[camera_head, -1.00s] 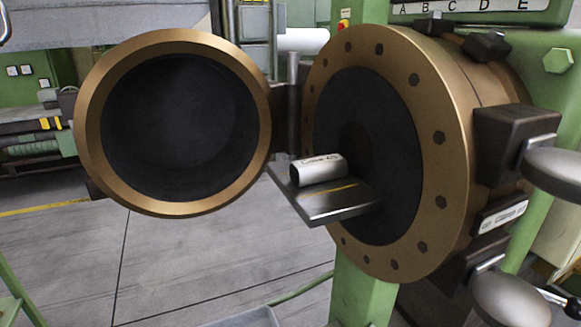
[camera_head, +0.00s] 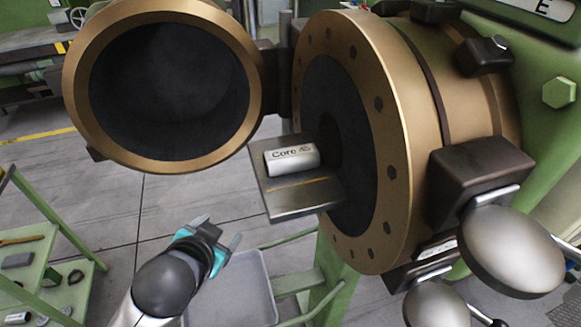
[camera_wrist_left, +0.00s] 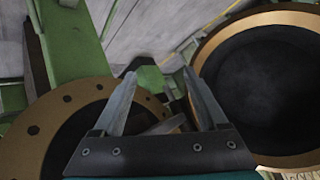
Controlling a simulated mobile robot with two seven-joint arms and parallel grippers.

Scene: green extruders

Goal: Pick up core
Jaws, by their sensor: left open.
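The core (camera_head: 292,160), a short silver cylinder with "Core" printed on it, lies on its side on a small metal shelf plate (camera_head: 308,203). The plate sticks out from the dark face of the round extruder opening. My left gripper (camera_head: 217,230) is open and empty, below and to the left of the plate, apart from the core. In the left wrist view the open fingers (camera_wrist_left: 158,73) point away between the two bronze rings. I cannot make out the core there. My right gripper is not in view.
The bronze-rimmed open door (camera_head: 72,85) hangs left of the plate. The bronze extruder flange (camera_head: 375,130) stands right of it. A grey tray (camera_head: 240,290) lies below my left gripper. A green cart (camera_head: 55,265) with small parts stands at lower left.

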